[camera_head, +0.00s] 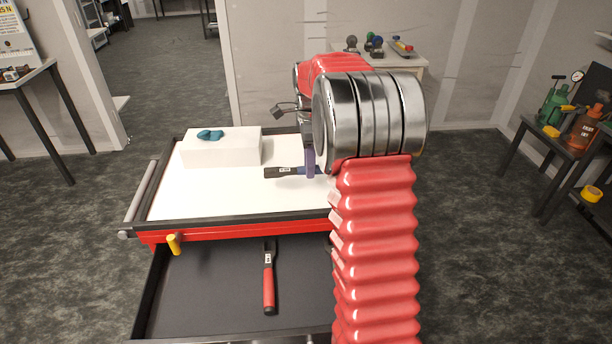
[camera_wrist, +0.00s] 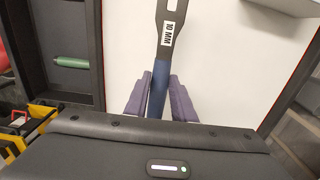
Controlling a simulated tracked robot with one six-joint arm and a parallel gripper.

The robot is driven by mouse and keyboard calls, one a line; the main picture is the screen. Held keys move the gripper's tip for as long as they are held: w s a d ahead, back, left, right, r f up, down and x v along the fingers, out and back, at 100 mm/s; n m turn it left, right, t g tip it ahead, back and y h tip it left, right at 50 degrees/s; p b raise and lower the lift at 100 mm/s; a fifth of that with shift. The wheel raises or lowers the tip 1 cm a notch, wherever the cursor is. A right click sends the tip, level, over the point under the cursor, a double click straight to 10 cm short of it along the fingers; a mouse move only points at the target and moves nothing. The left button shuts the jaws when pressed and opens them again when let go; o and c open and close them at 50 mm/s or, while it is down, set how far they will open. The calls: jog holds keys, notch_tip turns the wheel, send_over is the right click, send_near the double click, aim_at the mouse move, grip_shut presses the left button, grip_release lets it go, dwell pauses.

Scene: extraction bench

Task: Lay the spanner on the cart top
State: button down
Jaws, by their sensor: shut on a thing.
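The spanner (camera_head: 283,172), with a dark head, a white label and a blue handle, is over the white cart top (camera_head: 190,200). In the wrist view the label on the spanner (camera_wrist: 168,33) reads 10 MM. My gripper (camera_head: 311,163) is shut on its blue handle; in the wrist view the purple fingers of my gripper (camera_wrist: 158,98) stand on either side of it. The spanner lies roughly level, with its head pointing left in the head view. I cannot tell whether it touches the cart top. My arm hides the right part of the cart.
A white box (camera_head: 220,150) with a teal item (camera_head: 210,135) on it stands at the cart's back left. An open drawer (camera_head: 205,300) below holds a red-handled tool (camera_head: 268,280). A green-handled thing (camera_wrist: 70,63) shows in the wrist view. The cart top's front left is clear.

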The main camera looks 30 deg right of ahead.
aim_at(310, 187)
jog(key=shift+f, duration=0.4)
jog(key=shift+f, duration=1.85)
jog(key=c, duration=1.5)
grip_release()
jog(key=shift+f, duration=0.1)
notch_tip(310, 187, up, 12)
jog(key=shift+r, duration=0.1)
